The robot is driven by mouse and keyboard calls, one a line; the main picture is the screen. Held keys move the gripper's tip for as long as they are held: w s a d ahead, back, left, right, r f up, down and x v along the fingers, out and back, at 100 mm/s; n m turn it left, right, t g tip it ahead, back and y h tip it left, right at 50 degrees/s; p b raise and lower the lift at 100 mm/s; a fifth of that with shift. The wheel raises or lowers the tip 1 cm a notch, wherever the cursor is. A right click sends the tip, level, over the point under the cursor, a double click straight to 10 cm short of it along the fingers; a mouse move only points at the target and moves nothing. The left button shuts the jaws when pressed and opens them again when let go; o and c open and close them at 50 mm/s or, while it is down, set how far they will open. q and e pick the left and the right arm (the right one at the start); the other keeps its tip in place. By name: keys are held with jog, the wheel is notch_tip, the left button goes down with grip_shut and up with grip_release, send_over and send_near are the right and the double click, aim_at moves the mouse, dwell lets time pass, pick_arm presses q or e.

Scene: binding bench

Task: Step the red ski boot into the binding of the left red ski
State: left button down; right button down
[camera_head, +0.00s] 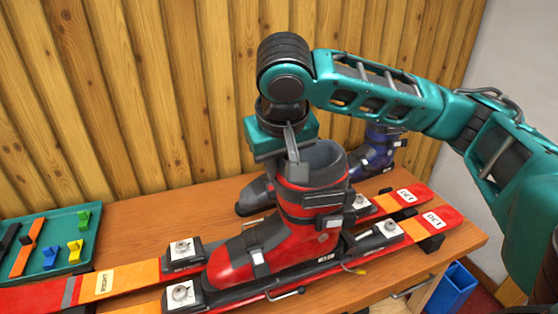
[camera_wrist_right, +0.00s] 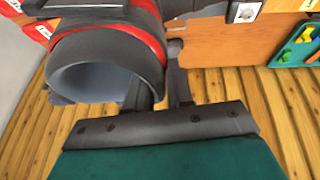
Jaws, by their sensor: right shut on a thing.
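The red ski boot (camera_head: 318,215) stands upright above the front ski, its toe pointing left. My right gripper (camera_head: 291,150) is shut on the boot's upper cuff; the cuff also shows in the right wrist view (camera_wrist_right: 105,50). The front red ski (camera_head: 432,220) has a toe piece (camera_head: 183,293) just left of the boot's toe and a heel piece (camera_head: 380,236) behind its heel. I cannot tell whether the sole touches the binding. The ski behind it bears a "RIGHT" label (camera_head: 105,282). My left gripper is not in view.
A blue boot (camera_head: 375,152) stands behind, partly hidden by the red boot. A teal tray (camera_head: 85,240) with small coloured pieces lies at the left. A blue bin (camera_head: 452,292) stands below the bench's right edge. A plank wall rises close behind.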

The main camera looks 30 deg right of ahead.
aim_at(279, 198)
jog(key=shift+f+b, duration=0.3)
jog(key=shift+f, duration=1.15)
jog(key=shift+r, duration=0.1)
jog(key=c, duration=1.2)
grip_release()
jog(key=shift+o, duration=1.4)
jog(key=shift+f, duration=0.2)
jog(key=o, duration=0.5)
jog(key=shift+c, duration=0.2)
jog(key=shift+r, duration=0.1)
